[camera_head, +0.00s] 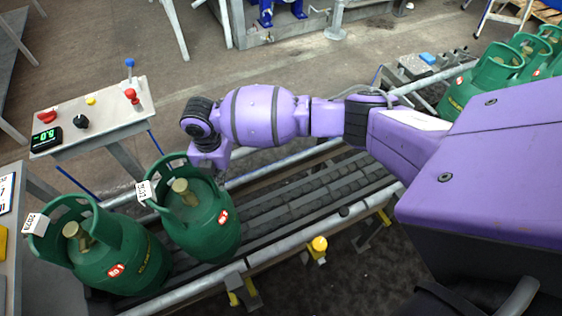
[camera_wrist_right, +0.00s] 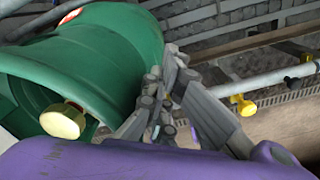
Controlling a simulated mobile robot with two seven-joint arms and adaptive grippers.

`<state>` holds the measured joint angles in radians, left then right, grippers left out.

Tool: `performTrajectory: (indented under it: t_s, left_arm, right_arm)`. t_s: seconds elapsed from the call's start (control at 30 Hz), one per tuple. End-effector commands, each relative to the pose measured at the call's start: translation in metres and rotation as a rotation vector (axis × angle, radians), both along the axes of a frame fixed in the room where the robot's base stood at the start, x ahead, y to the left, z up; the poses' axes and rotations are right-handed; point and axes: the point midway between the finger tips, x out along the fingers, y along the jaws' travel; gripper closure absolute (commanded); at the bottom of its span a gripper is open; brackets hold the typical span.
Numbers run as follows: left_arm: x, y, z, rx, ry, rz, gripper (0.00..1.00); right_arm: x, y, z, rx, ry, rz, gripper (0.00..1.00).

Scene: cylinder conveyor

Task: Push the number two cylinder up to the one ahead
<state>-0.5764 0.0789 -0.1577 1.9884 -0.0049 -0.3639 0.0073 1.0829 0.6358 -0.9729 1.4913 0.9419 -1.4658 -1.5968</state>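The number two cylinder (camera_head: 205,235) is green, with a red label, and stands upright on the conveyor. The cylinder ahead (camera_head: 110,255), labelled No.1, stands upright to its left. The two overlap in the head view, so I cannot tell if they touch. My right gripper (camera_head: 200,158) is at the far right side of the number two cylinder, by its collar, partly hidden by my wrist. In the right wrist view the gripper (camera_wrist_right: 166,72) has its fingers drawn together beside a green cylinder (camera_wrist_right: 95,50), holding nothing; contact is unclear. My left gripper is out of view.
The conveyor (camera_head: 290,207) has dark rollers and grey side rails, clear behind the number two cylinder. A control stand (camera_head: 115,112) with buttons and a green display is beyond it. More green cylinders (camera_head: 480,80) stand at the upper right. A yellow knob (camera_head: 319,244) sits by the near rail.

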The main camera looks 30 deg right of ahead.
Motion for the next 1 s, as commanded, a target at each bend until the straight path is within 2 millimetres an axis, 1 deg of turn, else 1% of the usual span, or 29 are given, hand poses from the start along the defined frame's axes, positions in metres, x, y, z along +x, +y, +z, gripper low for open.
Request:
performTrajectory:
  t_s: [0.03,1.0]
  left_arm:
    - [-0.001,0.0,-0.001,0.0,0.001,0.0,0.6]
    - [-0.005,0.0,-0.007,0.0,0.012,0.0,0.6]
  right_arm:
    - [0.0,0.008,0.001,0.005,-0.001,0.007,1.0]
    - [0.004,0.066,0.001,0.006,-0.002,0.006,1.0]
